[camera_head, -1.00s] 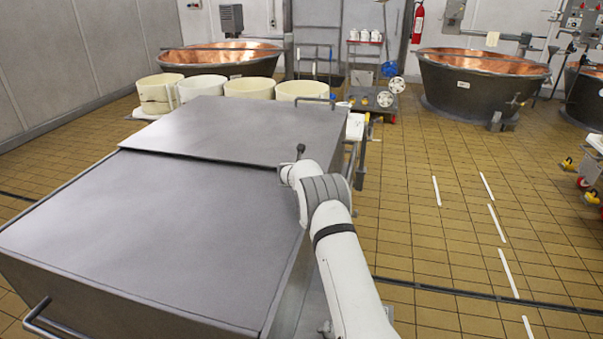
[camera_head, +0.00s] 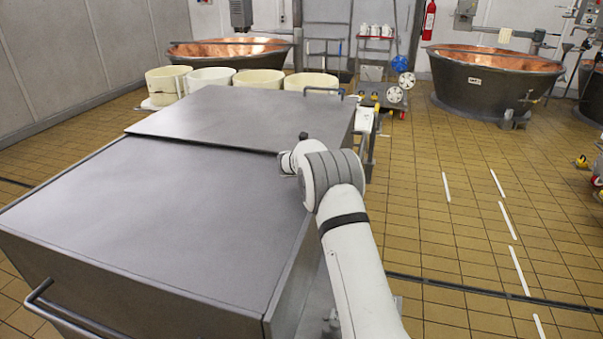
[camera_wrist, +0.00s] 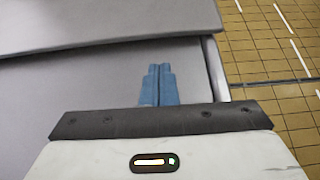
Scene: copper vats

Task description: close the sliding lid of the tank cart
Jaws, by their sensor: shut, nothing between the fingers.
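The tank cart (camera_head: 285,300) is a large grey metal box filling the left and middle of the head view. Its top has two flat grey panels. The far panel (camera_head: 245,118) sits slightly higher and overlaps the near panel (camera_head: 160,215) along a crosswise edge. My arm reaches over the cart's right side, close to that edge; my fingers cannot be made out in the head view. In the wrist view my gripper (camera_wrist: 159,70) has its blue fingers together, empty, over the near panel, pointing at the raised panel's edge (camera_wrist: 110,42). I cannot tell whether they touch anything.
A bar handle (camera_head: 60,315) projects from the cart's near end, and another (camera_head: 323,91) stands at its far end. White tubs (camera_head: 258,83) and copper vats (camera_head: 495,78) stand behind. Tiled floor (camera_head: 450,230) to the right is largely free.

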